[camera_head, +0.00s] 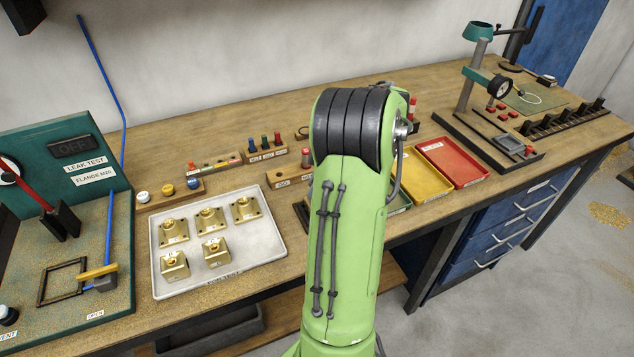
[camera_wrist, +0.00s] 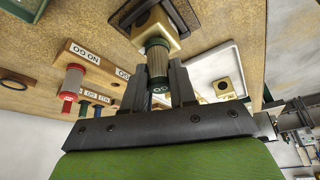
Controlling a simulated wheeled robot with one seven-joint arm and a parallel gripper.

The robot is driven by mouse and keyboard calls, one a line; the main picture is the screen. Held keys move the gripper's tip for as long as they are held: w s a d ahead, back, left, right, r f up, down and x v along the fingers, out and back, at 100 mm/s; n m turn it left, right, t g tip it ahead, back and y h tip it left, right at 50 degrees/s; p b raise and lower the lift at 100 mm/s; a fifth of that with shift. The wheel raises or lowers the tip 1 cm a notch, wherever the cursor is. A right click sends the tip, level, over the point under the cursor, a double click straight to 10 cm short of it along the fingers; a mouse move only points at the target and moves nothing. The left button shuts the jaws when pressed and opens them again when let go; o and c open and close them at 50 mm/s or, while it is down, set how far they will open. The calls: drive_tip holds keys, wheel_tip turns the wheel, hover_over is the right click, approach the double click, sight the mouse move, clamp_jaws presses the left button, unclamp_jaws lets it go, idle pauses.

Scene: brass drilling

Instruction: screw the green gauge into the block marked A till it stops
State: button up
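In the wrist view my gripper (camera_wrist: 158,92) has its two dark fingers against both sides of a grey knurled handle with a green collar, the green gauge (camera_wrist: 157,62). The gauge's far end points at a brass block (camera_wrist: 176,40) held in a dark fixture (camera_wrist: 138,10). The collar covers the block's hole, so I cannot tell how deep the thread sits. No letter A is readable on this block. In the head view my arm hides the gripper, the gauge and that block.
A white tray (camera_head: 274,246) with several brass blocks lies left of my arm. Wooden gauge stands, one with a red gauge (camera_wrist: 72,82), are close by. Yellow (camera_head: 446,190) and red (camera_head: 480,172) trays and a dial stand (camera_head: 472,82) are to the right. The leak-test station (camera_head: 110,215) is far left.

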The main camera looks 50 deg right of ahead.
drive_tip(key=m, duration=0.1)
drive_tip(key=m+h+b, duration=0.1)
drive_tip(key=m+b, duration=0.1)
drive_tip(key=shift+f+m+t, duration=0.25)
drive_tip(key=shift+m+t, duration=0.05)
drive_tip(key=shift+c, duration=0.2)
drive_tip(key=shift+a+m+h+b, duration=0.15)
drive_tip(key=shift+m+h+b, duration=0.55)
drive_tip(key=shift+m, duration=0.4)
drive_tip(key=m+h+b, duration=0.1)
drive_tip(key=m, duration=0.3)
drive_tip(key=shift+m+h, duration=0.4)
drive_tip(key=shift+r+m+h, duration=0.1)
drive_tip(key=shift+m+h, duration=0.2)
drive_tip(key=shift+m, duration=0.5)
drive_tip(key=o, duration=1)
drive_tip(key=shift+o, duration=0.3)
